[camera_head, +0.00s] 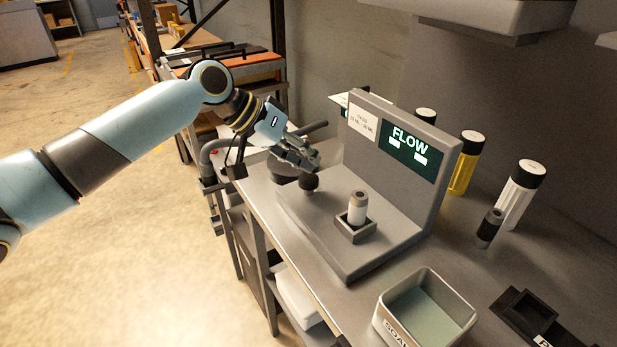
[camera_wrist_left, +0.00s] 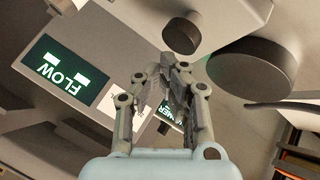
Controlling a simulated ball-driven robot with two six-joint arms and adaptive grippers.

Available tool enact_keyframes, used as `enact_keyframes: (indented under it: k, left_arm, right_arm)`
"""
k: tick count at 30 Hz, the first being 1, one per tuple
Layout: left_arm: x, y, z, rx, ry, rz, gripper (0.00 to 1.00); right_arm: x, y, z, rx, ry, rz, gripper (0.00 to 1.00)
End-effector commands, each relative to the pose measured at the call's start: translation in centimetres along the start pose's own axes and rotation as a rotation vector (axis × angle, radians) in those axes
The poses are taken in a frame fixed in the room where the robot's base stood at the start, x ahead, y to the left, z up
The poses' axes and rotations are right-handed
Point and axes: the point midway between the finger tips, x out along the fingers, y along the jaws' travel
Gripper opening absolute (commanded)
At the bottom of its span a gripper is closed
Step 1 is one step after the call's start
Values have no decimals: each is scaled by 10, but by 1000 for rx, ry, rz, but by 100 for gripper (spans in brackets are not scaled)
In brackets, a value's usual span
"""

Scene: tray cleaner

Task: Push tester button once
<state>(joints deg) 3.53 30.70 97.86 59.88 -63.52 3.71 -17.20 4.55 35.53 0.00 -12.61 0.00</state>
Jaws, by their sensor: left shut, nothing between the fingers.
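The grey tester (camera_head: 345,235) stands on the bench with a green-lit FLOW screen (camera_head: 412,153) on its upright panel. Its dark round button (camera_head: 308,183) stands at the left end of the base; it also shows in the left wrist view (camera_wrist_left: 182,35). A small white-and-grey cylinder (camera_head: 357,208) stands upright in the tester's square socket. My left gripper (camera_head: 312,164) is shut and empty, just above and behind the button in the head view. In the left wrist view its fingertips (camera_wrist_left: 174,62) lie near the button; I cannot tell whether they touch. My right gripper is not in view.
A large dark disc (camera_wrist_left: 255,65) lies beside the button. A SOAK tub (camera_head: 430,305) holds greenish liquid at the front. Yellow (camera_head: 466,163) and white (camera_head: 520,193) black-capped bottles and a small dark cylinder (camera_head: 489,228) stand right of the tester. Dark trays (camera_head: 525,315) lie at lower right.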

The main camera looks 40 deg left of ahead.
Motion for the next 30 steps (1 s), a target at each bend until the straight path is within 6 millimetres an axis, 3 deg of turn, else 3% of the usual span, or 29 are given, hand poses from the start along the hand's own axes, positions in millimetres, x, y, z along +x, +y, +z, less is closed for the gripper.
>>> enact_keyframes:
  k: [30]
  left_arm:
    - [6,-4,4,0,0,0,0]
  right_arm:
    - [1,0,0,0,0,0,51]
